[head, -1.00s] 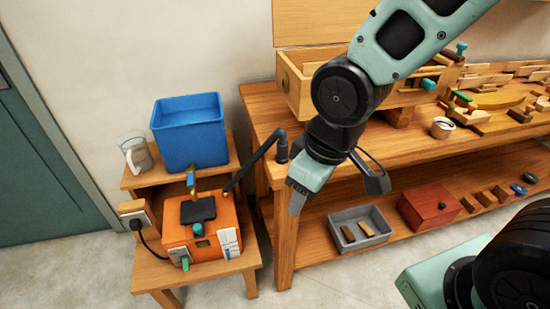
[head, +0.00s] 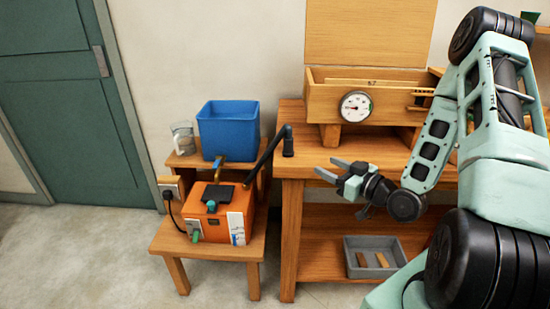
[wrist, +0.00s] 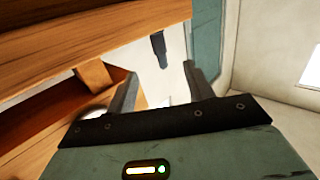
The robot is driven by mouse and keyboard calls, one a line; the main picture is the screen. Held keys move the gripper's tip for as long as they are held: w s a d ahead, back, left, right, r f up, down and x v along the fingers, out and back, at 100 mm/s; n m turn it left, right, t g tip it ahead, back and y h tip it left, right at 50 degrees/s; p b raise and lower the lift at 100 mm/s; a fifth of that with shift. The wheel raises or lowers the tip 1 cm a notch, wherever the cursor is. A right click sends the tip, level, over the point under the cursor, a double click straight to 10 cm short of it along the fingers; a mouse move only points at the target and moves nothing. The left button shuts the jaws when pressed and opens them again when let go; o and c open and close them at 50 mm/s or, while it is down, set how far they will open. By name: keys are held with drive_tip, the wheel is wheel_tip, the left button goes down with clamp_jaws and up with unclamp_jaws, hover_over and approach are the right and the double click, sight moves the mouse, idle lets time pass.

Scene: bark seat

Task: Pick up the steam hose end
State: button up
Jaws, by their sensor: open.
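The steam hose end (head: 288,141) is a short black upright piece at the left corner of the wooden workbench (head: 297,176). A black hose (head: 265,160) slants from it down to the orange steam unit (head: 218,216). My gripper (head: 327,167) is open and empty, to the right of the hose end and a little lower in the head view, fingers pointing left. In the wrist view, a dark piece (wrist: 159,50), apparently the hose end, shows just beyond the gap between the open fingers (wrist: 160,84). They look apart from it.
A blue bin (head: 228,131) and a clear jug (head: 183,138) stand on the stepped wooden stand. A wooden box (head: 330,105) with a round gauge (head: 356,106) stands on the bench behind my gripper. A grey tray (head: 372,271) sits on the lower shelf.

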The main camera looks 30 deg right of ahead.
sight(292, 144)
drive_tip(key=b, duration=0.2)
drive_tip(key=w+b, duration=0.1)
drive_tip(key=b, duration=0.1)
drive_tip(key=shift+w+f+t, duration=0.2)
drive_tip(key=shift+w+t, duration=0.05)
drive_tip(key=shift+t, duration=0.05)
drive_tip(key=x, duration=1)
drive_tip(key=r+p+x, duration=0.1)
drive_tip(key=x, duration=0.4)
drive_tip(key=shift+w, duration=0.15)
drive_tip(key=c, duration=1)
